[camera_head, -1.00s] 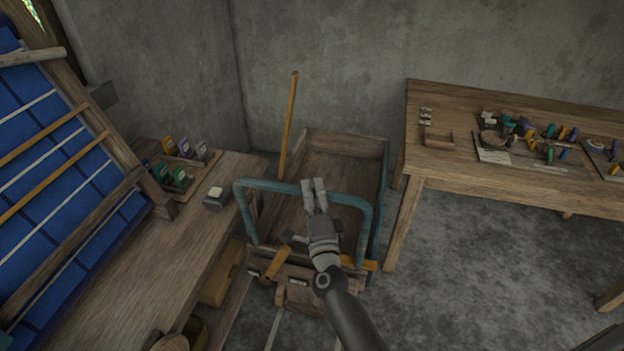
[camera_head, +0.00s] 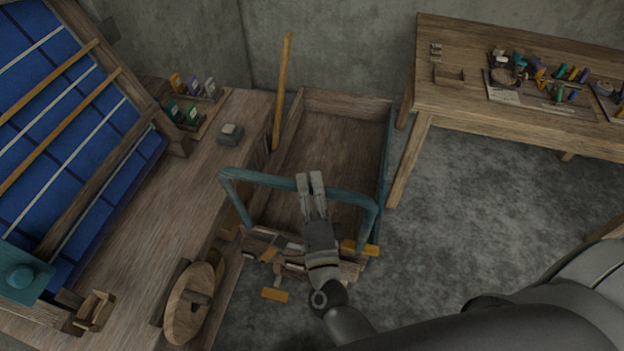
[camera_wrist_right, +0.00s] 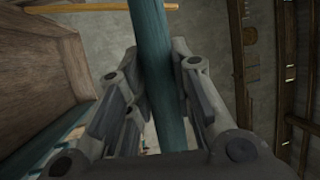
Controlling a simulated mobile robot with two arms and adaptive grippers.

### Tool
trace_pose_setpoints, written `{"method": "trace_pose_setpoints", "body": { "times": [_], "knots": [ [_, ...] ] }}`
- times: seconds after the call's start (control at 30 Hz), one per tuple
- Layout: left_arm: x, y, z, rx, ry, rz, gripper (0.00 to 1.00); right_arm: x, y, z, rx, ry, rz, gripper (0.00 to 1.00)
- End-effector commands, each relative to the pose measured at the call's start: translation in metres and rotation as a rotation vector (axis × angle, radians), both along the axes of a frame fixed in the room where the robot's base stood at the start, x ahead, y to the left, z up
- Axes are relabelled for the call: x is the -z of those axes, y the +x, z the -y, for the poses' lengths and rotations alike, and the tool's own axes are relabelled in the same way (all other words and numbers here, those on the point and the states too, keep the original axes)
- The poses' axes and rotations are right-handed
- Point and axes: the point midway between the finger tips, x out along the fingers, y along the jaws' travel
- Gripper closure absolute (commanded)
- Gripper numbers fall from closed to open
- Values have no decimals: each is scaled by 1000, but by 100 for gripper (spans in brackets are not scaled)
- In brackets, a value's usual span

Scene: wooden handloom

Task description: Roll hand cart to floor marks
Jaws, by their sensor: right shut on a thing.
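The hand cart is a wooden box (camera_head: 335,135) with a teal tube handle (camera_head: 262,179) across its near end, standing on the floor between a bench and a table. My right gripper (camera_head: 311,180) is shut on the handle's top bar, near its middle. In the right wrist view the teal bar (camera_wrist_right: 160,75) runs between the two fingers (camera_wrist_right: 160,95). The cart's bed looks empty. Orange pieces (camera_head: 275,295) show around its near end; I cannot tell whether they are floor marks. The wheels are hidden. My left gripper is out of view.
The left bench (camera_head: 175,200) runs close along the cart's left side. A tool-covered table (camera_head: 465,105) stands to the right, with bare floor (camera_head: 440,215) before it. A wooden pole (camera_head: 284,85) leans at the cart's back left. A concrete wall is behind.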

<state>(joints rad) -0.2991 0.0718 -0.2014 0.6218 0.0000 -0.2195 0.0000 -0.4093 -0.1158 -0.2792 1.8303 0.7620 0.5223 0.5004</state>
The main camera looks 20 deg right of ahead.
Motion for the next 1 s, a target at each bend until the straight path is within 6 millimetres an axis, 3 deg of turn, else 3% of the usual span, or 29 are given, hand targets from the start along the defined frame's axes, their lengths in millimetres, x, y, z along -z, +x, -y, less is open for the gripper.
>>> {"method": "trace_pose_setpoints", "body": {
  "times": [0.23,0.27,0.43,0.77,1.0],
  "knots": [
    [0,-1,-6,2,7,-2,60,4,-2,-2,-6,3,-10,100],
    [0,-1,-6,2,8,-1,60,5,-2,-2,-6,3,-10,77],
    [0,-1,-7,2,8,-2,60,4,-1,-2,-3,2,-9,56],
    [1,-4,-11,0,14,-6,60,3,-2,-1,-3,2,-6,56],
    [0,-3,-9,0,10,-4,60,10,-35,-8,-4,-1,-11,56]
  ]
}}
